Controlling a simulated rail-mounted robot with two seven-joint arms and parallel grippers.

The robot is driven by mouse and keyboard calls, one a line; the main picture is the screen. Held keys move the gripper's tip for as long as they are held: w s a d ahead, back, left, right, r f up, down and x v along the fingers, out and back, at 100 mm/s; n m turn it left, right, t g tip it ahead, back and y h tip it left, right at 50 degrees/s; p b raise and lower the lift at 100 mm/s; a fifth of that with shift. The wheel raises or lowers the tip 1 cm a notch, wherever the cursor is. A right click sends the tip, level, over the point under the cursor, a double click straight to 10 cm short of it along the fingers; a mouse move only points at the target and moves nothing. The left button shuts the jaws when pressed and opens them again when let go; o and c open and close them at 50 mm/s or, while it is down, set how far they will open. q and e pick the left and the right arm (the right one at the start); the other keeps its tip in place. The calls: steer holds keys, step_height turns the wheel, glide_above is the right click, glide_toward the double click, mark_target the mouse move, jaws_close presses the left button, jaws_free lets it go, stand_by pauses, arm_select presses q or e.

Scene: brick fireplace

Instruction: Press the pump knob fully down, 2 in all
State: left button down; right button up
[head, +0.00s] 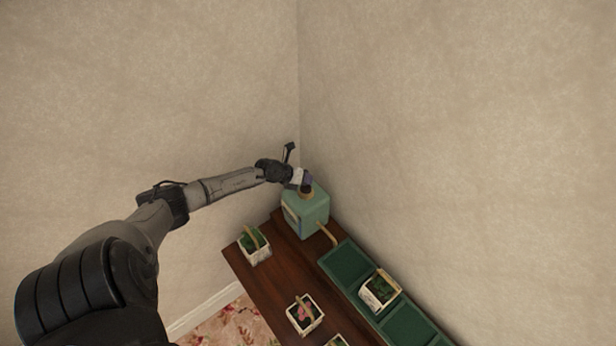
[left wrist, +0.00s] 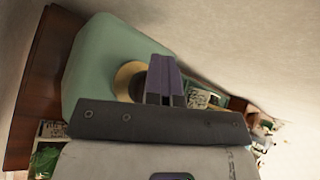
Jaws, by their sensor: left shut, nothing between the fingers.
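The pump is a pale green box-shaped dispenser (head: 305,214) with a tan spout (head: 327,236), standing in the far corner of the wooden table. Its knob (head: 306,194) sits on top and is mostly hidden by my left gripper. My left gripper (head: 306,181) is shut and empty, just above the knob. In the left wrist view the shut purple fingers (left wrist: 163,75) overlap a round tan collar (left wrist: 126,79) on the green body (left wrist: 100,50). Whether they touch the knob, and how far down it is, I cannot tell. My right gripper is not in view.
A dark green compartment tray (head: 347,264) runs along the right wall, with a planted basket (head: 380,290) on it. Other small white baskets stand on the brown table (head: 270,282), one beside the pump (head: 256,252) and one with pink flowers (head: 304,315). Walls close in behind the pump.

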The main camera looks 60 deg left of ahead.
mark_target(310, 190)
arm_select(q)
steer(key=shift+g, duration=0.7)
steer(key=shift+s+d+f+p, duration=0.1)
steer(key=shift+s+d+p, duration=0.45)
steer(key=shift+s+p, duration=0.55)
steer(key=shift+s+d+p, duration=0.55)
steer(key=shift+s+p, duration=0.15)
steer(key=shift+p, duration=0.7)
steer(key=shift+s+d, duration=0.1)
steer(key=shift+s, duration=0.1)
steer(key=shift+s+d+p, duration=0.15)
steer(key=shift+s+p, duration=0.05)
steer(key=shift+p, duration=0.1)
steer(key=shift+r, duration=0.2)
steer(key=shift+w+r, duration=0.15)
steer(key=shift+w+a+r, duration=0.2)
steer(key=shift+w+r, duration=0.05)
steer(key=shift+f, duration=0.15)
